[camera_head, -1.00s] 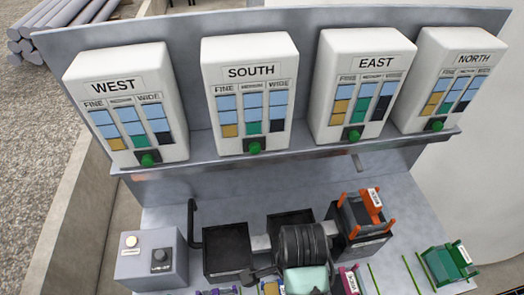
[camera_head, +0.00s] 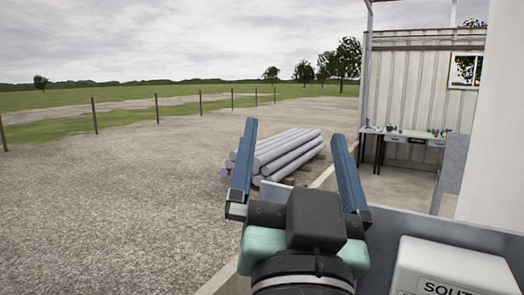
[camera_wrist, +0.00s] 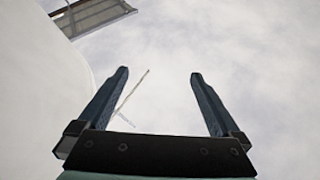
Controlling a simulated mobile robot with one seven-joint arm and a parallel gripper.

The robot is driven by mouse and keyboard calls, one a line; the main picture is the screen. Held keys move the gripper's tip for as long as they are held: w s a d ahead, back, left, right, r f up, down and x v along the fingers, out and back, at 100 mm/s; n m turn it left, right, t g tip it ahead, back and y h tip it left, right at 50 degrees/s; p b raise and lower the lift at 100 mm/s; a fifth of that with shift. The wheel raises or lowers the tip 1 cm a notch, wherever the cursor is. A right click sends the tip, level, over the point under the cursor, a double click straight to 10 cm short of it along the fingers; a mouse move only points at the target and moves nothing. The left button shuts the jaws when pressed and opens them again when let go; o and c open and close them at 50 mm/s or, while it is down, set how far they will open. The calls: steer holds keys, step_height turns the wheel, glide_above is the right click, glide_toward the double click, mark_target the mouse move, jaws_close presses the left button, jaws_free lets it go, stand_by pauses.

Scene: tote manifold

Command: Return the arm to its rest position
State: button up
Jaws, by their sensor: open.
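My gripper (camera_head: 296,150) is raised in front of the head camera, with its two blue fingers spread wide and pointing up and away. Nothing is between the fingers. In the wrist view my gripper (camera_wrist: 158,82) is also open and empty, against a cloudy sky. My arm below the gripper is mostly hidden by the gripper body.
A pile of grey pipes (camera_head: 285,155) lies on gravel beyond my gripper. A workbench (camera_head: 412,137) stands by a corrugated wall. A pale wall (camera_head: 490,140) rises at right.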

steer(key=s+a+r+n+t+y+b, duration=0.1)
steer(key=s+a+r+n+t+y, duration=0.1)
steer(key=s+r, duration=0.4)
steer(key=shift+s+a+r+n+t+b, duration=0.25)
steer(key=shift+a+n+t+b, duration=0.1)
steer(key=shift+a+n+t, duration=0.5)
steer(key=shift+f, duration=0.15)
stand_by(0.5)
